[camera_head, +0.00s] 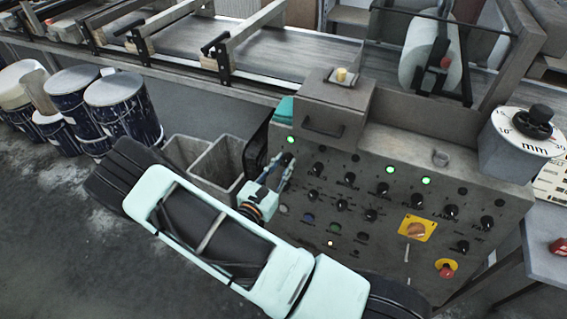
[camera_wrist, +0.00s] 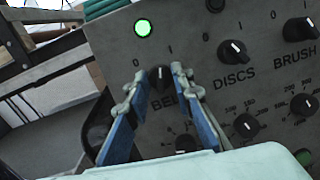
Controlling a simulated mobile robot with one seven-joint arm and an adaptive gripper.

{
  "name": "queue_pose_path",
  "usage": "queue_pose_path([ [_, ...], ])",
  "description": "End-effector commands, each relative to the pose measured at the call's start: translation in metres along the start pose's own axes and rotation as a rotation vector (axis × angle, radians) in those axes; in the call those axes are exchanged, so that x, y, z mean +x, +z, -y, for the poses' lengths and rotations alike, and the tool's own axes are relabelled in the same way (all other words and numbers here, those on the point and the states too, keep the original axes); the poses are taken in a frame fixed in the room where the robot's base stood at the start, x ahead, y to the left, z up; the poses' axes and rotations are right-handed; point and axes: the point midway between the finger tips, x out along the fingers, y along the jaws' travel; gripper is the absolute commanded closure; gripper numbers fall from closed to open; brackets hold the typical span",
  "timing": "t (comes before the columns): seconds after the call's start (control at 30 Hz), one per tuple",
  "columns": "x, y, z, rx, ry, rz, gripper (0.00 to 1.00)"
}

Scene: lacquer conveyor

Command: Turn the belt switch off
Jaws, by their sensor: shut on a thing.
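The belt switch (camera_wrist: 160,77) is a small black rotary knob on the grey panel, with a partly covered "BEL" label below it and 0 and 1 marks above. My gripper (camera_wrist: 158,76) has its two fingertips on either side of this knob, shut on it. A green lamp (camera_wrist: 143,28) above the knob is lit; it also shows in the head view (camera_head: 291,140). The knob's pointer looks roughly upward, but its exact setting is hard to tell. In the head view my gripper (camera_head: 284,166) reaches the panel's left part and hides the knob.
The discs knob (camera_wrist: 232,51) and brush knob (camera_wrist: 300,28) sit right of the belt switch, with smaller dials below. The control panel (camera_head: 400,155) also carries a red emergency button (camera_head: 446,269). Grey bins (camera_head: 218,165) and blue drums (camera_head: 122,105) stand to the left.

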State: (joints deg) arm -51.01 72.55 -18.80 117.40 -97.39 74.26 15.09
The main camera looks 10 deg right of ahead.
Motion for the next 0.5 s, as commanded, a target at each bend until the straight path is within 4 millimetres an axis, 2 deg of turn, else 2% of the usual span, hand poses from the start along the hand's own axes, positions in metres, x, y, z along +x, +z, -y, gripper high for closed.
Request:
queue_pose_path([
  [0.5, -0.0004, 0.0016, 0.0022, -0.472, 0.098, 0.027, 1.0],
])
